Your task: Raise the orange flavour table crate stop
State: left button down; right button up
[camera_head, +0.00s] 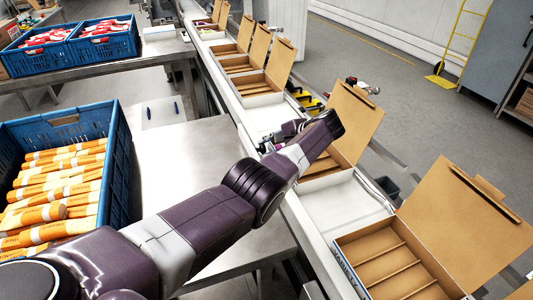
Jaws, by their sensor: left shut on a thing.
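My left arm reaches from the bottom left across the orange flavour table (205,150) to the conveyor edge. My left gripper (268,144) is at the end of that arm, small and partly hidden behind my wrist. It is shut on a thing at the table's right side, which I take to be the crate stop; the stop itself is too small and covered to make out. A blue crate (118,150) full of orange lolly packs (60,190) stands on the left of the table. My right gripper is not in view.
A conveyor (240,115) with open cardboard boxes (385,262) runs along the right of the table. Two blue crates of red packs (105,40) stand on a farther table. A yellow hand truck (458,45) stands far right.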

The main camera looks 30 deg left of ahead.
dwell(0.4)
pick_arm(q)
jog(key=c, duration=1.6)
grip_release()
jog(key=shift+f, duration=0.1)
jog(key=v, duration=1.2)
jog(key=shift+w, duration=0.2)
